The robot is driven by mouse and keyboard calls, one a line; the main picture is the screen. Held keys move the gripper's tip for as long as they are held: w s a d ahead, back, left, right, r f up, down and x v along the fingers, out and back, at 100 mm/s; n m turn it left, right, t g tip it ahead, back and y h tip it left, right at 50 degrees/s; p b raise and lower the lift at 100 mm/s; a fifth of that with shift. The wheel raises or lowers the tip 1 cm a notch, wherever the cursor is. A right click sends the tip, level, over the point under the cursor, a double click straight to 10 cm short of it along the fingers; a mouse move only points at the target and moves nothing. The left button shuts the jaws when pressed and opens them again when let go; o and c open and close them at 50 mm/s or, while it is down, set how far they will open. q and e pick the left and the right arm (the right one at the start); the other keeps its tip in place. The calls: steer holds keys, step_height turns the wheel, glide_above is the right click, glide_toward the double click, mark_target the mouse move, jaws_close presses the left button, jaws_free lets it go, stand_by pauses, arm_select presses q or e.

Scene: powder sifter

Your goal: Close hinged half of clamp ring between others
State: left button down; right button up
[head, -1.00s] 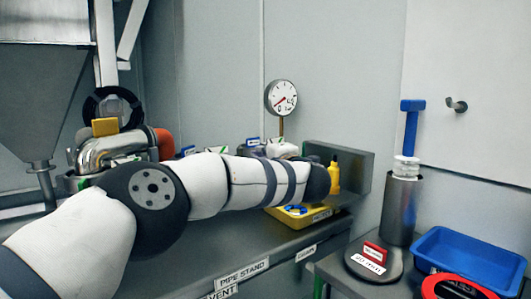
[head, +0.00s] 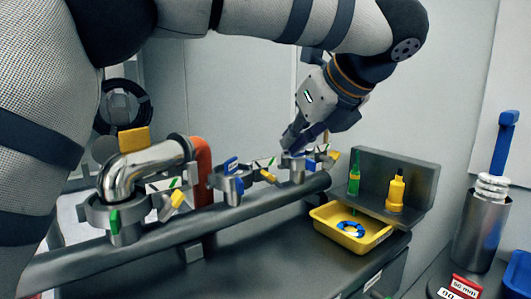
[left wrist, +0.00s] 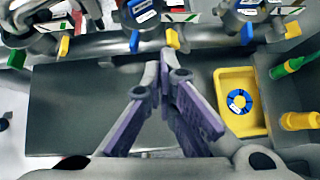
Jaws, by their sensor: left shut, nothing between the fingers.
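Several steel clamp rings sit in a row on a grey pipe rail: a left one (head: 122,218) under the curved steel pipe, a middle one (head: 230,184) and a right one (head: 296,166). Each carries small coloured tabs. They show along the top of the left wrist view, with the middle ring (left wrist: 140,15) and right ring (left wrist: 242,14). My left gripper (head: 291,140) is shut and empty, pointing down near the right ring. In the left wrist view the fingers (left wrist: 165,62) meet just below the rail, between middle and right rings. I cannot tell which ring half is hinged.
A yellow tray (head: 345,232) with a blue ring lies right of the rail. A steel cylinder (head: 482,235) stands far right. The dark bench in front is clear.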

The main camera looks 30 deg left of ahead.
arm_select(q)
glide_toward(251, 170)
step_height(251, 170, down, 3)
steer(key=d, duration=0.1)
steer(key=a, duration=0.3)
steer(key=shift+w, duration=0.4)
steer(key=shift+w+a, duration=0.25)
steer(key=shift+a, duration=0.15)
